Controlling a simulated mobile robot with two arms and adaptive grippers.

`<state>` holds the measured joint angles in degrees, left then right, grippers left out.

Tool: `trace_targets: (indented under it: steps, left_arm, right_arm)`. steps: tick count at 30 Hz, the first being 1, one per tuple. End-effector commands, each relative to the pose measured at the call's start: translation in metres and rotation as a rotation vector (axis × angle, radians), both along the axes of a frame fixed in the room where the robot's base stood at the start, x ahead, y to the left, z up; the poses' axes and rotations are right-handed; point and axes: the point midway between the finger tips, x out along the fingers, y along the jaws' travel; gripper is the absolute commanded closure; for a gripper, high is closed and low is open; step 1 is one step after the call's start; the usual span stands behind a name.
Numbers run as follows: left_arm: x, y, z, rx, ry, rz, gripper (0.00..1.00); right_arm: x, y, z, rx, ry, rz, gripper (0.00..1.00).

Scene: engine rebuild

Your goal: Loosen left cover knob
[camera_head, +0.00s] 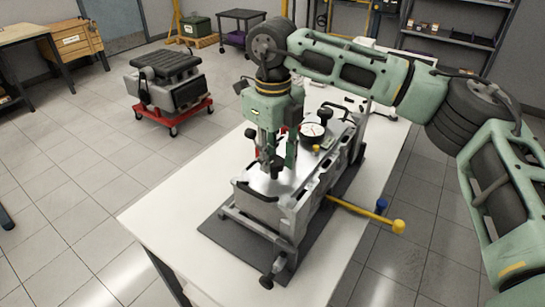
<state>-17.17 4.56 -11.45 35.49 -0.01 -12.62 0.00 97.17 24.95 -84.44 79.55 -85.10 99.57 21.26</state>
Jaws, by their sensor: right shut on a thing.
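The engine block (268,203), grey metal with a flat silver top cover, stands on a white table. My right gripper (273,167) points down from above onto the cover. Its dark fingers are shut on a small dark part at the cover, most likely the left cover knob, which the fingers mostly hide. A black knob (325,113) stands free farther back on the engine. My left gripper is not in view.
A round white gauge (312,130) stands close to the right of my gripper. The white table (170,218) is bare at front left. A red cart (172,112) stands behind on the floor.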

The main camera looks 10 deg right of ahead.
Motion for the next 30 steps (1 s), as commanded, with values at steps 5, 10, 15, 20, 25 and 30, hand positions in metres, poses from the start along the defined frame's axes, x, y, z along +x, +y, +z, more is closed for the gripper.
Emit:
trace_targets:
  steps: [5,10,15,20,25,30]
  left_arm:
    - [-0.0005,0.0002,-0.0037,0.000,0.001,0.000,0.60]
    - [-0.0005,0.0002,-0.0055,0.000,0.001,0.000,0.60]
    - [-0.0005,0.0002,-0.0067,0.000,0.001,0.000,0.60]
    - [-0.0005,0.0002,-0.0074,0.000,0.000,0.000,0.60]
    - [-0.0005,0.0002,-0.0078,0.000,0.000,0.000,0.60]
    - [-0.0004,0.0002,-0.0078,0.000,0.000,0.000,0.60]
  right_arm:
    - [-0.0021,-0.0002,-0.0011,0.002,0.002,0.170,0.99]
    - [-0.0030,-0.0017,-0.0009,0.001,0.003,0.331,0.99]
    - [-0.0036,-0.0027,-0.0006,0.002,0.002,0.493,0.99]
    - [-0.0042,-0.0042,-0.0006,0.003,0.002,0.644,0.99]
    - [-0.0043,-0.0058,-0.0004,0.001,0.003,0.805,0.99]
    - [-0.0041,-0.0073,-0.0001,0.001,0.001,0.966,0.99]
